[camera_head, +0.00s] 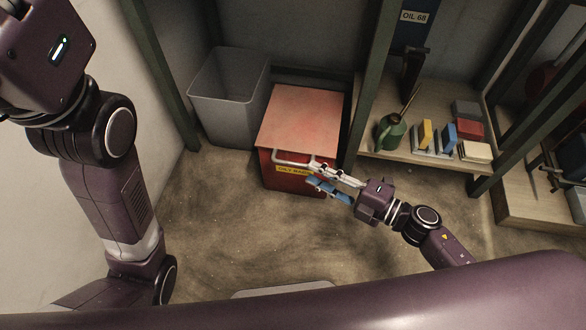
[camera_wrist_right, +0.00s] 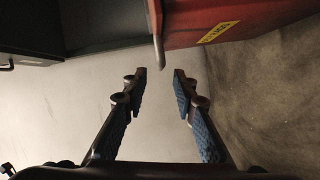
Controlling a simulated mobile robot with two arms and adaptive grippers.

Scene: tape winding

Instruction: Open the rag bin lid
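The red rag bin (camera_head: 272,176) stands on the floor in the middle of the head view, with a yellow label on its front. Its pale red lid (camera_head: 300,118) lies flat and shut on top. A light grey bar handle (camera_head: 283,157) runs along the front edge. My right gripper (camera_head: 312,172) is at the bin's front right, close to the handle. In the right wrist view the fingers (camera_wrist_right: 159,74) are apart with nothing between them. A grey end of the handle (camera_wrist_right: 158,53) shows just beyond the fingertips. My left gripper is out of view.
A grey open bin (camera_head: 228,108) stands left of the rag bin. A green post (camera_head: 371,80) rises close on its right. A low shelf (camera_head: 400,155) holds a green watering can (camera_head: 391,132), boxes and books.

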